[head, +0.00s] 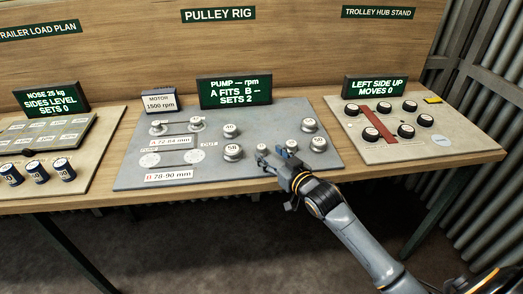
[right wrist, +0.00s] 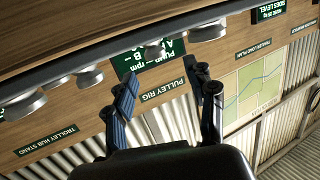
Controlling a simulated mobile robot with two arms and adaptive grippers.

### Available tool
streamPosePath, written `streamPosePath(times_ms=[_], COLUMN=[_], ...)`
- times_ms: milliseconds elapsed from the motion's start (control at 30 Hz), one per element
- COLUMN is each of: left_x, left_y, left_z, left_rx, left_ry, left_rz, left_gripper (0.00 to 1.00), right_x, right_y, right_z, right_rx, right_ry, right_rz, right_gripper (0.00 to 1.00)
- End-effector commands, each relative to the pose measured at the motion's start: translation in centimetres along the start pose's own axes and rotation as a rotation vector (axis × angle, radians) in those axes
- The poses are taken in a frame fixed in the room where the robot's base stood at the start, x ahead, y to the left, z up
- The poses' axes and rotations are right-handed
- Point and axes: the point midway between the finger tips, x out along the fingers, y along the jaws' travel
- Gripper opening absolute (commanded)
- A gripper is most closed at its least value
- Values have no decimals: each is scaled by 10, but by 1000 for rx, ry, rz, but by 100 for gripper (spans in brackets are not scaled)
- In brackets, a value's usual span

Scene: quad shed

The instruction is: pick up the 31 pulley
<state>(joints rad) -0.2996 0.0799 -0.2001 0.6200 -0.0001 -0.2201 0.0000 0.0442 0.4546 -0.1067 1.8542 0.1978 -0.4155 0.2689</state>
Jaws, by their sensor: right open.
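Several silver pulleys with white number caps stand on the grey pulley rig board (head: 130,174). Two small pulleys, one at the left (head: 262,148) and one at the right (head: 292,145), stand close by my right gripper (head: 272,157). I cannot read their numbers, so I cannot tell which is the 31 pulley. My right gripper is open at the board's front edge, with no pulley seen between its fingers. In the right wrist view the gripper (right wrist: 164,88) has its fingers apart and empty, with pulleys beyond. My left gripper is out of view.
Larger pulleys stand left (head: 232,151) and right (head: 318,143) of the gripper. A dark pump sign (head: 236,92) stands behind. The trolley hub board (head: 465,142) lies to the right and the trailer load board (head: 95,145) to the left.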

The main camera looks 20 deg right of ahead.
Motion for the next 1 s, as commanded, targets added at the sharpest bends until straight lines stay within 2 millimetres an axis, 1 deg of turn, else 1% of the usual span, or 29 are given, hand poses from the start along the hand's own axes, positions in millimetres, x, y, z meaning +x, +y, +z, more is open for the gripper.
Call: streamPosePath(times_ms=[67,300,400,500,667,700,767,800,867,900,933,967,1000], left_x=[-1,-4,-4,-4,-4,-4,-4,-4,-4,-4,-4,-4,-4], left_y=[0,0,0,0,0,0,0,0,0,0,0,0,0], left_z=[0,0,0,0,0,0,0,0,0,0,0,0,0], left_rx=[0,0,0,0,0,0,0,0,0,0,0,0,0], left_ry=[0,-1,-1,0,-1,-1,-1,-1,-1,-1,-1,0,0], left_rz=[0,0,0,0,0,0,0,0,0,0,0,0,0], left_gripper=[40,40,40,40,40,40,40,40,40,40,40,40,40], right_x=[6,39,48,51,51,51,51,51,51,51,51,51,51], right_y=[1,6,5,5,5,5,5,5,5,5,5,5,5], right_z=[0,3,4,4,4,4,4,4,4,4,4,4,4], right_rx=[0,1,0,0,0,0,0,0,0,0,0,0,0], right_ry=[0,0,0,0,0,0,0,0,0,0,0,0,0], right_rz=[0,0,0,-1,-1,-1,-1,-1,-1,0,-1,0,-1], right_gripper=[55,55,55,55,55,51,39,31,19,10,4,0,0])
